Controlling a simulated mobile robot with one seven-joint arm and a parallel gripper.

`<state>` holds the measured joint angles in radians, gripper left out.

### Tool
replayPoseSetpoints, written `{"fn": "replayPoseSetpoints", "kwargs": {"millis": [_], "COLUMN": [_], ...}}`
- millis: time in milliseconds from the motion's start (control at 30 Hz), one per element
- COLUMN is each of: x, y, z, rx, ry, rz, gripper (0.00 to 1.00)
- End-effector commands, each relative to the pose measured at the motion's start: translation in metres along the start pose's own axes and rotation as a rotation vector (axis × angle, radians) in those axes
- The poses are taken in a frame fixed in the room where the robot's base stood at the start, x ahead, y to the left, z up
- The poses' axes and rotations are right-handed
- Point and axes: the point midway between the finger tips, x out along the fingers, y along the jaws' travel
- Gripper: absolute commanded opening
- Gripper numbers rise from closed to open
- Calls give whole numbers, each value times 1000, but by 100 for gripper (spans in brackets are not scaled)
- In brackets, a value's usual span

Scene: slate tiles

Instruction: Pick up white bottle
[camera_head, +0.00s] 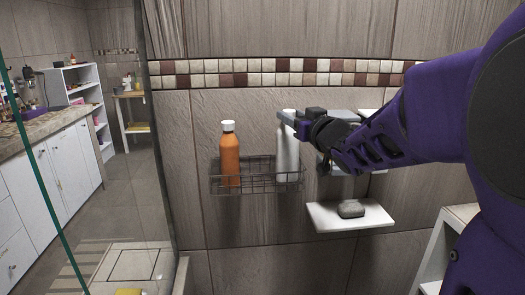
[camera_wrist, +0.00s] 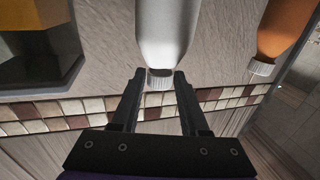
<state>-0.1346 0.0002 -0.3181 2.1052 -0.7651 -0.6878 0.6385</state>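The white bottle (camera_head: 288,155) stands upright at the right end of a wire basket on the tiled wall. My gripper (camera_head: 284,118) is at the bottle's top and covers part of its neck in the head view. In the wrist view the white bottle (camera_wrist: 167,35) appears upside down, with its ribbed cap (camera_wrist: 160,78) between the tips of my two fingers (camera_wrist: 157,80). The fingers are spread apart, with a narrow gap visible on either side of the cap. The bottle's base shows only in the head view.
An orange bottle (camera_head: 229,155) with a white cap stands left in the same wire basket (camera_head: 255,186). A white shelf (camera_head: 335,219) with a dark grey soap-like block (camera_head: 351,208) is below right. A glass panel edge (camera_head: 40,180) is at the left.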

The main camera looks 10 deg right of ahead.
Motion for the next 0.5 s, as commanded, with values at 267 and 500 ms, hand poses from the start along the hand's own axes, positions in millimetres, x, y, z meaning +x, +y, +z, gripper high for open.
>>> {"fn": "replayPoseSetpoints", "kwargs": {"millis": [267, 500], "x": [0, 0], "y": [0, 0], "z": [0, 0], "rx": [0, 0], "ry": [0, 0], "rz": [0, 0], "gripper": [0, 0]}}
